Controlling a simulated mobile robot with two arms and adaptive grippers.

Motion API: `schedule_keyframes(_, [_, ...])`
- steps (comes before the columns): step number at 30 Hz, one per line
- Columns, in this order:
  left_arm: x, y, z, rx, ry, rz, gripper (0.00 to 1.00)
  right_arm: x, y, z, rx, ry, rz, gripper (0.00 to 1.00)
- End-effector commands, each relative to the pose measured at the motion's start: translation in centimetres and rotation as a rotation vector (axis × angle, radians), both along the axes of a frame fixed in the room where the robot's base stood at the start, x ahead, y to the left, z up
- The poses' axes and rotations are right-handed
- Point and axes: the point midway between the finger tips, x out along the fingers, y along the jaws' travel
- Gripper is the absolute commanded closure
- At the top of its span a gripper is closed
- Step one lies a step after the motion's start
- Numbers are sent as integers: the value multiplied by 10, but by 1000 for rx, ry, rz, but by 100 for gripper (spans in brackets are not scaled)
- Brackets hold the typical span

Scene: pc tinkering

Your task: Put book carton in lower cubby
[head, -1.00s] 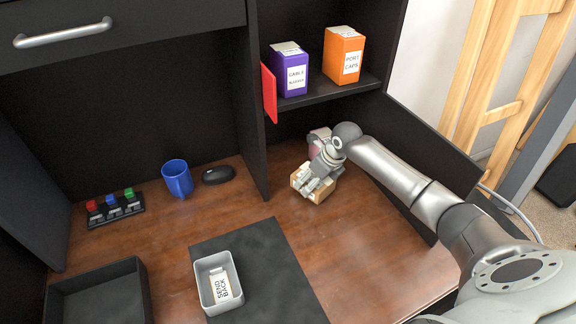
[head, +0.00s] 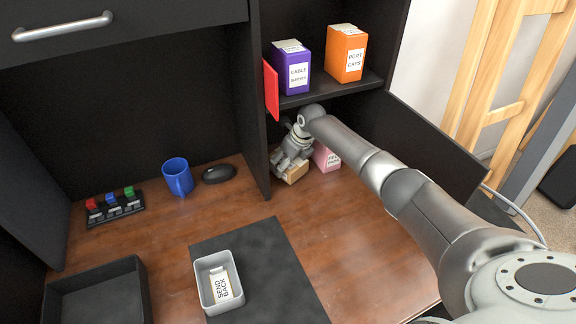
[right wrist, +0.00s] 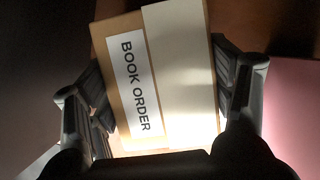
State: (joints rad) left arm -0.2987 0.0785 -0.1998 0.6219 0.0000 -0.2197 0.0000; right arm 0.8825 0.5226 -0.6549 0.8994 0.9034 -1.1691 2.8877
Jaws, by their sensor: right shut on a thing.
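The book carton (head: 293,173) is a tan box in the lower cubby (head: 262,172), close to the cubby's left wall. In the right wrist view the carton (right wrist: 190,75) shows its "BOOK ORDER" label between the fingers. My right gripper (head: 287,162) is shut on the carton from above; in the right wrist view its fingers (right wrist: 165,100) press on both sides. Whether the carton touches the cubby floor is hard to tell. My left gripper is not in view.
A pink carton (head: 327,157) stands just right of the book carton. Purple (head: 291,70) and orange (head: 345,54) cartons stand on the shelf above, with a red panel (head: 271,90) at its left. A blue mug (head: 178,177), black mouse (head: 218,174) and grey tray (head: 219,283) are on the desk.

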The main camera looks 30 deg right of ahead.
Motion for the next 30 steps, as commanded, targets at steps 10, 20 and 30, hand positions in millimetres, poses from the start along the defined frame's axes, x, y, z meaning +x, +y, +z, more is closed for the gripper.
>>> schedule_keyframes(10, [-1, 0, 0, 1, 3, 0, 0, -2, -1, -11, -1, 4, 0, 66])
schedule_keyframes(20, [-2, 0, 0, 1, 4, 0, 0, -3, -2, -15, -2, 8, -1, 3])
schedule_keyframes(30, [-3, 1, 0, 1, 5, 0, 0, -3, -2, -15, -2, 7, -1, 3])
